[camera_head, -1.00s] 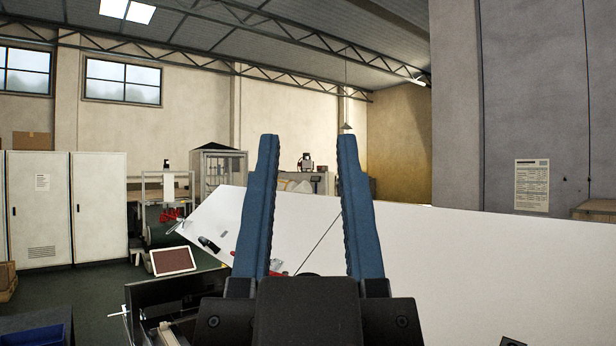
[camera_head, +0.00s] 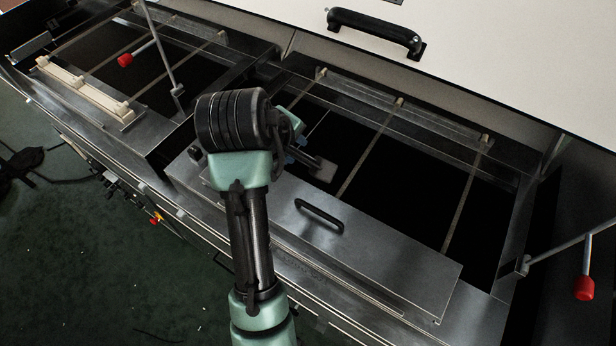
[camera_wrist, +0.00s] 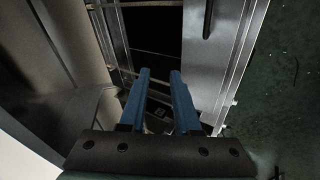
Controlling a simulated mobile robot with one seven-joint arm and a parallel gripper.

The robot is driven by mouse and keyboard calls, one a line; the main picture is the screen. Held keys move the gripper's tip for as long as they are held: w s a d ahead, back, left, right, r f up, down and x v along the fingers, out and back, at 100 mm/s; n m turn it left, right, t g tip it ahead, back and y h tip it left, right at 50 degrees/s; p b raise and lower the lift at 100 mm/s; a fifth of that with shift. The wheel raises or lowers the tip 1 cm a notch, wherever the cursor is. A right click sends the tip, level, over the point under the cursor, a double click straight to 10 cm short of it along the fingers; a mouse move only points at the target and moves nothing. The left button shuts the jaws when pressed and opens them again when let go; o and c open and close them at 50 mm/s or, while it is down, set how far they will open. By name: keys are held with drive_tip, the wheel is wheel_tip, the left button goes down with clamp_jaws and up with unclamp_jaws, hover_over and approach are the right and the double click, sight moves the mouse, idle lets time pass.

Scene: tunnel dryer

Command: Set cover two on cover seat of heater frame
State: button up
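A flat metal cover (camera_head: 385,262) with a black handle (camera_head: 320,215) lies along the front of the right bay of the metal frame (camera_head: 445,138). It also shows at the upper right of the wrist view (camera_wrist: 203,65). I cannot tell whether it is cover two, nor make out the cover seat. In the head view, my gripper (camera_head: 300,155) hangs behind the cover, over the dark opening, partly hidden by my wrist. In the wrist view its blue fingers (camera_wrist: 160,88) stand apart with nothing visibly held between them.
A raised white lid (camera_head: 490,45) with a black handle (camera_head: 375,32) stands behind the bays. A cream-topped strip (camera_head: 85,85) lies on the left bay. Open green floor (camera_head: 90,270) lies in front.

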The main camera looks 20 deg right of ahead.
drive_tip(key=s+f+n+g, duration=0.1)
drive_tip(key=s+f+g, duration=0.3)
drive_tip(key=s+f, duration=0.15)
drive_tip(key=b, duration=0.4)
hover_over(318, 211)
drive_tip(key=s+a, duration=0.1)
drive_tip(key=a, duration=0.1)
drive_tip(key=shift+n, duration=0.3)
wheel_tip(318, 211, down, 6)
drive_tip(key=shift+s+f, duration=0.1)
drive_tip(key=shift+f, duration=0.05)
drive_tip(key=shift+w+p+x, duration=0.2)
drive_tip(key=shift+p+x, duration=0.5)
drive_tip(key=shift+x, duration=2.6)
drive_tip(key=shift+a, duration=0.15)
clamp_jaws()
drive_tip(key=shift+w, duration=0.1)
